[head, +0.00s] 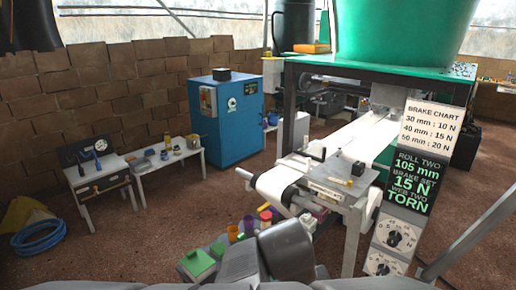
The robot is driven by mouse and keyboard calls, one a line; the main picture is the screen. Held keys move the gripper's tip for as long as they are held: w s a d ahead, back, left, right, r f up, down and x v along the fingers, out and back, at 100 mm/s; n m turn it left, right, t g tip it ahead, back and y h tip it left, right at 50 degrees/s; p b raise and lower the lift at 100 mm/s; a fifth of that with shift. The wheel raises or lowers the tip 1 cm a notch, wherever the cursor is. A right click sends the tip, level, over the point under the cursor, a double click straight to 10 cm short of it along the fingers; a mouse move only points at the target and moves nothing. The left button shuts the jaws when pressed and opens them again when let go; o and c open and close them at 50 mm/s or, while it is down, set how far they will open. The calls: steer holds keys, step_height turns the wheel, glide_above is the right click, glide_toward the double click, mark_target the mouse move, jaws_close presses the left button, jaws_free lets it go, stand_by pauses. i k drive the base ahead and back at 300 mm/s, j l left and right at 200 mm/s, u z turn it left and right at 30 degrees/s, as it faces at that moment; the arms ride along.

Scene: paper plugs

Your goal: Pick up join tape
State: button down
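I cannot tell for certain which thing is the join tape. Several small items, too small to name, lie on the low white table (190,155) at the left, among them a yellowish round one (192,141) at its right end. A small black block (357,168) and a small yellow piece (349,183) sit at the near end of the machine (325,188), beside the white paper web (359,138). Grey parts of my arm show at the bottom centre. My gripper's fingers are not visible.
A tool bench (98,178) stands left of the white table, and a blue cabinet (231,115) behind it. A sign (413,178) reads "WEB TWO TORN". A blue hose (39,238) lies far left. Coloured containers (250,226) sit low in front. Brown floor between is clear.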

mark_target(348, 185)
steer(key=i+l, duration=0.2)
steer(key=l, duration=0.15)
steer(key=i+l+u, duration=0.1)
steer(key=l, duration=0.2)
steer(key=i+l, duration=0.25)
steer(key=i+l+u, duration=0.1)
steer(key=l, duration=0.35)
steer(key=i+l, duration=0.2)
steer(key=l, duration=0.15)
